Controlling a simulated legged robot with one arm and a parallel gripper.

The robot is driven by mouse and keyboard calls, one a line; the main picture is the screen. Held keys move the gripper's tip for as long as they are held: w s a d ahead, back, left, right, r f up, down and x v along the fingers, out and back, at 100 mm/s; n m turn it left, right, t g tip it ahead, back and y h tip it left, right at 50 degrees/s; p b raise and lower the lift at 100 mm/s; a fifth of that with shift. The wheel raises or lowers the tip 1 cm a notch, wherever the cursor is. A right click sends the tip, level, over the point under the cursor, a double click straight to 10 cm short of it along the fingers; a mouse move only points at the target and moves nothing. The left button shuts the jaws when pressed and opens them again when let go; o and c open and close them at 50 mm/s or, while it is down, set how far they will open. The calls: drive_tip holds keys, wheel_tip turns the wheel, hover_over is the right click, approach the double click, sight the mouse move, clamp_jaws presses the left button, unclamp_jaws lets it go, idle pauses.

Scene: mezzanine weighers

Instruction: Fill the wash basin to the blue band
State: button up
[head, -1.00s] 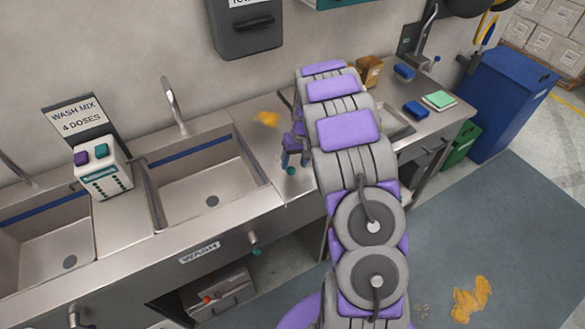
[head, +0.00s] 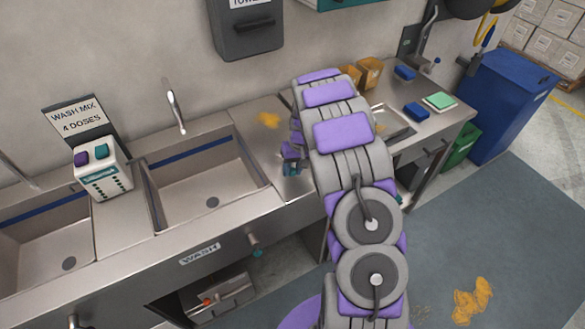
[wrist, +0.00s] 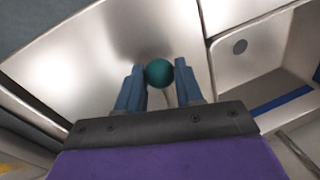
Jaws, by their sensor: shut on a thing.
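The wash basin (head: 160,212), marked WASH, is steel with a blue band (head: 190,154) on its inner back wall. I see no water in it. My gripper (head: 291,170) is over the steel counter just right of the basin. In the wrist view my gripper (wrist: 159,80) is shut on a teal ball (wrist: 159,72) with a pale stem under it, partly hidden by the fingers. The basin (wrist: 285,62) lies at upper right there.
A second basin (head: 30,262) is at left. Between them stands a white dispenser (head: 103,172) below a sign (head: 75,118) reading WASH MIX 4 DOSES. A teal knob (head: 255,250) sits on the front below the basin. Blue sponges (head: 416,110) lie at right.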

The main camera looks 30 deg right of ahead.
clamp_jaws()
drive_tip(key=shift+d, duration=0.1)
drive_tip(key=shift+w+d+n+g, duration=0.15)
drive_tip(key=shift+d+n, duration=0.35)
drive_tip(key=shift+n, duration=0.25)
drive_tip(key=shift+w+d+n+g, duration=0.15)
drive_tip(key=shift+d+n, duration=0.35)
drive_tip(key=shift+n, duration=0.25)
drive_tip(key=d+n, duration=0.1)
drive_tip(key=w+d+n+p, duration=0.1)
drive_tip(key=n, duration=0.1)
drive_tip(key=shift+w+d+n+g, duration=0.1)
drive_tip(key=shift+d+n+g, duration=0.15)
drive_tip(key=shift+n+g, duration=0.05)
drive_tip(key=w+d+n, duration=0.1)
drive_tip(key=n, duration=0.1)
drive_tip(key=w+d+n+p, duration=0.1)
drive_tip(key=n, duration=0.1)
drive_tip(key=shift+w+d+g+h, duration=0.1)
drive_tip(key=shift+w+g+h, duration=0.1)
drive_tip(key=shift+g+h, duration=0.15)
drive_tip(key=shift+w+d+n+g+h+p, duration=0.25)
drive_tip(key=shift+w+n, duration=0.25)
drive_tip(key=shift+n, duration=0.35)
drive_tip(key=shift+w+d+n+p, duration=0.15)
drive_tip(key=shift+w+n+p, duration=0.25)
drive_tip(key=shift+n, duration=0.45)
drive_tip(key=shift+w, duration=0.15)
